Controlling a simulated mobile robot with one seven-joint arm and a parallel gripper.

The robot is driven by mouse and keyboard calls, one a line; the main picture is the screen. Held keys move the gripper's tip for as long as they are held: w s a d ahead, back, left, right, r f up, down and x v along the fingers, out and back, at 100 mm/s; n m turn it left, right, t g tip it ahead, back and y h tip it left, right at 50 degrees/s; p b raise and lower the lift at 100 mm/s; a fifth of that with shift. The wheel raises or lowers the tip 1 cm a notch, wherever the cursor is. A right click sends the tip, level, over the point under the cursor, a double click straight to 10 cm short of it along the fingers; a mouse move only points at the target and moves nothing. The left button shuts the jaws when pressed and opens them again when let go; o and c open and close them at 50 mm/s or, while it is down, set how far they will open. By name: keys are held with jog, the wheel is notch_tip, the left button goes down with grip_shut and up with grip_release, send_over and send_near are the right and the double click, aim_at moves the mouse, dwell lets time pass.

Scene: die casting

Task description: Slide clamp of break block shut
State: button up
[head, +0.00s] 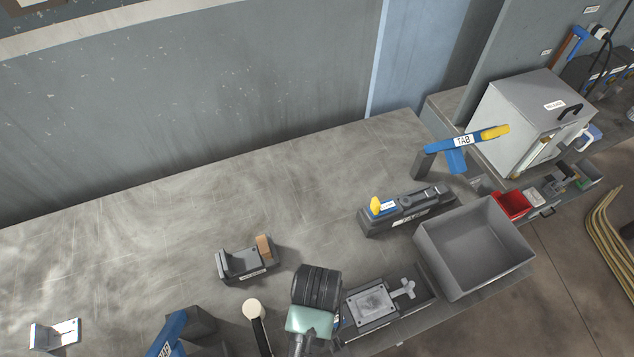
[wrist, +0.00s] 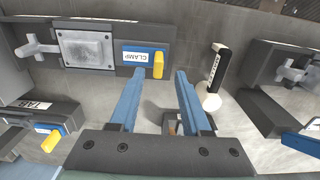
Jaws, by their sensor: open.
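A dark block (wrist: 97,38) in the wrist view carries a grey cast plate (wrist: 88,49) with a T-shaped stub at its left. Beside the plate, with a narrow gap, sits a blue slide labelled CLAMP (wrist: 137,56) with an upright yellow handle (wrist: 158,66). My gripper (wrist: 159,74) is open, its blue fingers on either side of the handle. I cannot tell whether they touch it.
A grey bin (head: 476,246) is to the right. A white-headed mallet (wrist: 211,100) lies close to the gripper. A small bracket (head: 245,262) stands left; the back-left bench is clear.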

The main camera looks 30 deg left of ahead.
notch_tip(320, 180, down, 6)
jog(key=shift+w+r, duration=0.1)
dwell(0.4)
grip_shut()
dwell(1.2)
